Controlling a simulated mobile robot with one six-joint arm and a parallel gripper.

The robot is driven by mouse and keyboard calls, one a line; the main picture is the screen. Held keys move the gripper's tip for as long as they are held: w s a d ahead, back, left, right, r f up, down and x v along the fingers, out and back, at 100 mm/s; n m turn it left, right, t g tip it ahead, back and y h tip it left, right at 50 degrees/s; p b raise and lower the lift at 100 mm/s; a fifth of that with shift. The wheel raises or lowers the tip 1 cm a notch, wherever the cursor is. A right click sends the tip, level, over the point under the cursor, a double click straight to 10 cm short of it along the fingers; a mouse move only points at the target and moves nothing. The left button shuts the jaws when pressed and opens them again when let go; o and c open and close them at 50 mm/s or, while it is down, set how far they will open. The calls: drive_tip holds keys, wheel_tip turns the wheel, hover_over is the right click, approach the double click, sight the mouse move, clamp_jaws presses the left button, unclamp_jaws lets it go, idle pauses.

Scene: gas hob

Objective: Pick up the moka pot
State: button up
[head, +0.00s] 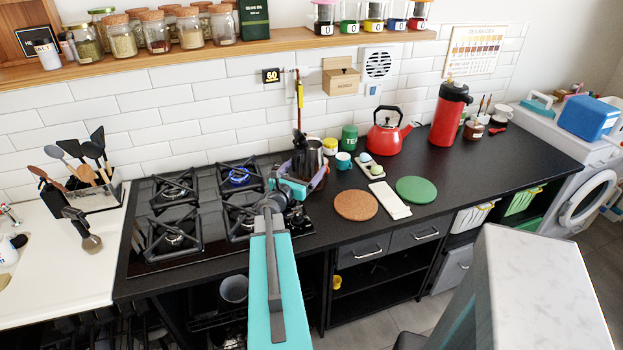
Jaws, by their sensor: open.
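A grey metallic pot (314,154), which looks like the moka pot, stands at the back right of the gas hob (150,262), by the hob's right edge. Its lower part is hidden behind my gripper and its shape is small in the picture. My gripper (304,180) is open, with its teal fingers just in front of and around the lower part of the pot. I cannot tell whether they touch it. A blue flame (240,177) burns on the back burner to the left of the pot.
A yellow mug, teal cup (343,161), green TEA tin (349,137) and red kettle (386,131) stand right of the pot. A cork mat (356,205) and green mat (416,189) lie on the black counter. A utensil holder (95,198) stands left.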

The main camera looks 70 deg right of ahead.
drive_tip(key=shift+d, duration=0.1)
drive_tip(key=shift+s+d+f+p, duration=0.15)
drive_tip(key=shift+d+p, duration=0.5)
drive_tip(key=shift+d, duration=0.6)
drive_tip(key=shift+s+d+r+p, duration=0.15)
drive_tip(key=shift+d+p, duration=0.5)
drive_tip(key=shift+d, duration=0.6)
drive_tip(key=shift+f, duration=0.1)
drive_tip(key=shift+c, duration=0.2)
drive_tip(key=c, duration=2.1)
drive_tip(key=shift+o, duration=0.2)
drive_tip(key=shift+r, duration=0.25)
drive_tip(key=shift+r+b, duration=0.65)
drive_tip(key=shift+r, duration=0.75)
drive_tip(key=shift+s+a+r, duration=0.15)
drive_tip(key=shift+a+r, duration=0.05)
drive_tip(key=shift+a, duration=0.1)
drive_tip(key=s+a+p, duration=0.3)
drive_tip(key=a+p, duration=0.1)
drive_tip(key=a, duration=0.2)
drive_tip(key=s+a+r+p, duration=0.1)
drive_tip(key=s+a+p, duration=0.2)
drive_tip(key=a, duration=0.4)
drive_tip(key=shift+a+r+p, duration=0.2)
drive_tip(key=shift+r+p, duration=0.1)
drive_tip(key=shift+p, duration=0.5)
